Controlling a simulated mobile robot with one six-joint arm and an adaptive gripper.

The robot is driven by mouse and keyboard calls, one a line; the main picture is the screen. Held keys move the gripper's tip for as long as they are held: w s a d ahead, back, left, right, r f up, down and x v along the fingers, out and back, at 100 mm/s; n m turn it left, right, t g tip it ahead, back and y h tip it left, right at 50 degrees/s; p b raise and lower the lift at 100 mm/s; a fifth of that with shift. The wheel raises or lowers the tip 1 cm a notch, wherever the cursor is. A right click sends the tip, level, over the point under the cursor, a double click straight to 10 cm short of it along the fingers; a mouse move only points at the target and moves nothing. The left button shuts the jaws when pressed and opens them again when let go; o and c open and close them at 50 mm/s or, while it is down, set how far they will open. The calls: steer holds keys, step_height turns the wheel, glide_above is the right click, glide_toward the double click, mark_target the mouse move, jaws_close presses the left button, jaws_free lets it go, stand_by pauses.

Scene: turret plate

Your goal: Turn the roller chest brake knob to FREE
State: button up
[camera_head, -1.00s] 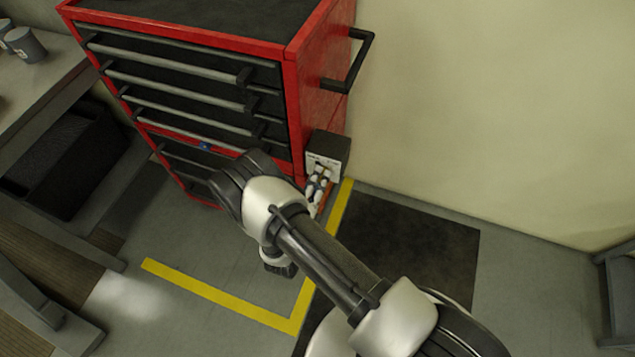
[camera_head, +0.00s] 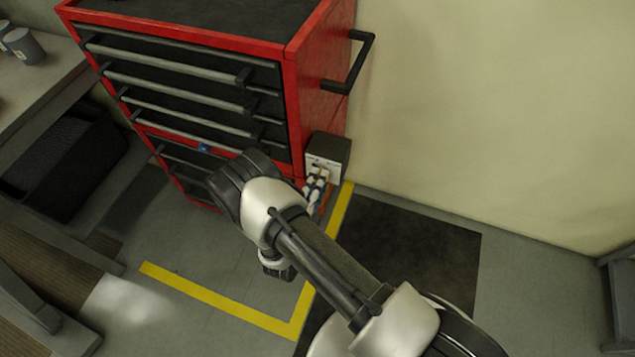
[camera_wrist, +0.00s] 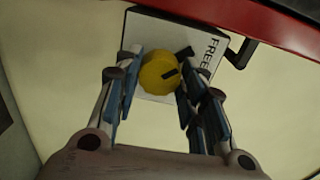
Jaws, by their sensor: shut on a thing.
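The yellow brake knob (camera_wrist: 157,74) sits on a white plate in the wrist view, with a short black mark on its face pointing up and right. The word FREE (camera_wrist: 211,53) is printed along the plate's right side, so the mark points roughly toward that side. My gripper (camera_wrist: 154,85) has its two fingers on either side of the knob and is shut on it. In the head view my gripper (camera_head: 316,188) is at the front of the grey brake box (camera_head: 333,153), low on the chest's right side. The knob cannot be made out clearly there.
The red roller chest (camera_head: 322,95) stands by the pale wall, with a black side handle (camera_head: 352,62) above the box. A dark mat (camera_head: 410,245) and yellow floor line (camera_head: 215,300) lie below. A workbench (camera_head: 45,85) stands at left.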

steer(key=o, duration=1.1)
steer(key=v, duration=1.2)
